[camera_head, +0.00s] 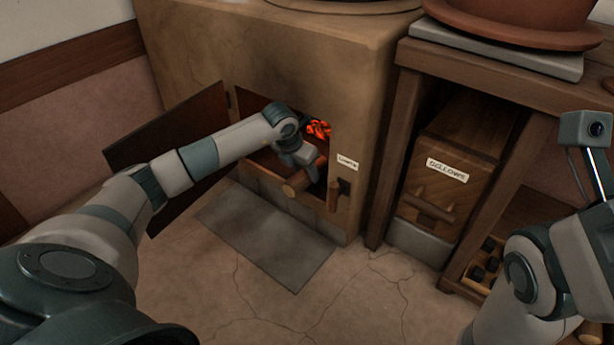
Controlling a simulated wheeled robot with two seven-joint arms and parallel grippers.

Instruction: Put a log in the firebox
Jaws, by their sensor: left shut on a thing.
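The firebox (243,101) is a square opening low in the front of a tan clay stove. Its dark door (170,138) stands open to the left. Red embers (319,129) glow inside at the right. My left gripper (303,163) is at the opening and shut on a brown log (297,183). The log's round near end points toward me at the lower edge of the opening; its far part is hidden by the gripper and the dark interior. My right arm is at the lower right, and its fingers do not show.
A grey plate (268,238) lies on the cracked floor before the firebox. A wooden bench (388,145) stands to the right, with a labelled wooden box (455,150) under it and a crate of dark lumps (488,262) lower down. Floor between plate and bench is clear.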

